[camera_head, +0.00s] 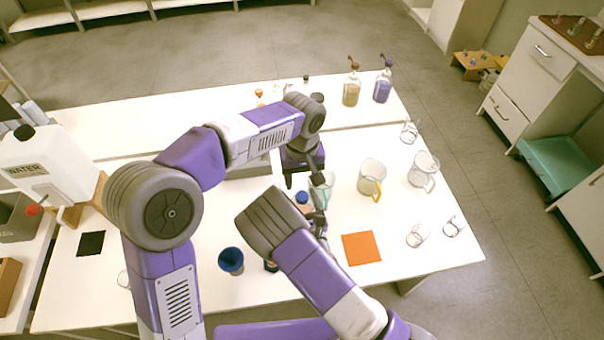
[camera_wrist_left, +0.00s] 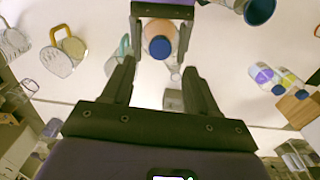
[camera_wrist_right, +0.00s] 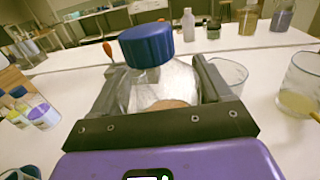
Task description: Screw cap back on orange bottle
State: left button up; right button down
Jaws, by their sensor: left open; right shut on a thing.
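The bottle (camera_wrist_right: 160,82) is clear glass with orange-brown content low inside. A blue cap (camera_wrist_right: 147,44) sits over its neck; how tightly it is seated I cannot tell. My right gripper (camera_wrist_right: 155,88) is shut around the bottle body and holds it upright. In the left wrist view the bottle (camera_wrist_left: 165,27) and blue cap (camera_wrist_left: 160,47) show from above, beyond my left gripper's fingertips (camera_wrist_left: 162,72), which are open and empty. In the head view the blue cap (camera_head: 302,197) lies just below my left gripper (camera_head: 303,178); my arms hide most of the bottle.
An orange mat (camera_head: 361,248) lies right of my right gripper. A beaker (camera_head: 371,178), a glass jug (camera_head: 423,168) and small glasses stand farther right. A blue cup (camera_head: 231,261) stands front left. Pump bottles (camera_head: 352,88) stand at the back. A water container (camera_head: 45,160) is far left.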

aim_at(302, 195)
pick_arm(q)
notch_tip(302, 195, down, 7)
jog(key=shift+r, duration=0.1)
dwell(0.4)
grip_shut()
jog(key=m, duration=0.6)
jog(key=shift+m, duration=0.3)
jog(key=m, duration=0.4)
jog(key=shift+m, duration=0.4)
jog(key=shift+o, duration=0.7)
grip_release()
notch_tip(302, 195, up, 12)
